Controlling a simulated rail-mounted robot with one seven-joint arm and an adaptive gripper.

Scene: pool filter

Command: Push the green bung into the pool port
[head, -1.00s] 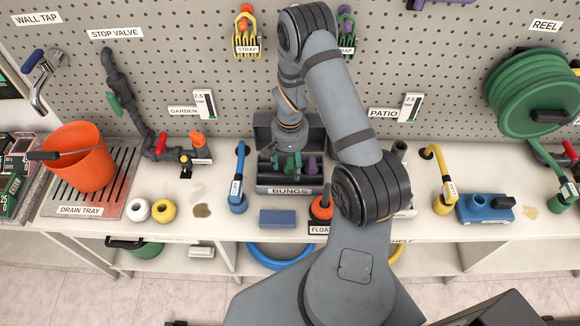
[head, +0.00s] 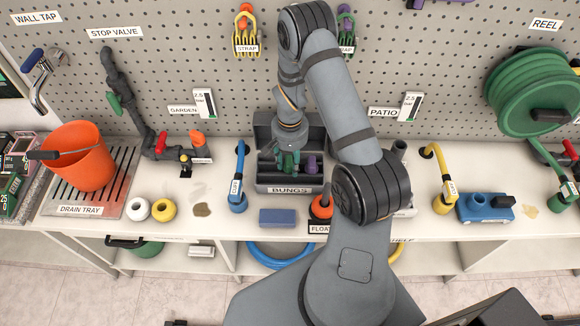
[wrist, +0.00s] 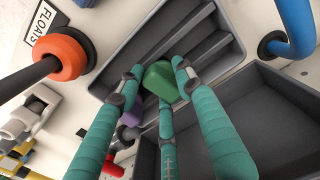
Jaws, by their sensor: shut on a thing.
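The green bung (wrist: 160,80) is in the grey bungs box (head: 289,189), between the three teal fingers of my gripper (wrist: 159,84). The fingers are shut on it near their tips. In the head view my gripper (head: 288,161) points down into the box, and the fingers largely hide the green bung there. A purple bung (head: 311,165) stands just to the right in the box, and it also shows in the wrist view (wrist: 130,115). I cannot make out a pool label, so I cannot tell which fitting is the pool port.
A blue pipe (head: 239,169) stands left of the box, and an orange float (head: 321,208) lies in front of it to the right. A blue block (head: 277,217) lies on the bench (head: 110,222). A yellow pipe (head: 441,167) and a blue fitting (head: 486,208) stand farther right.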

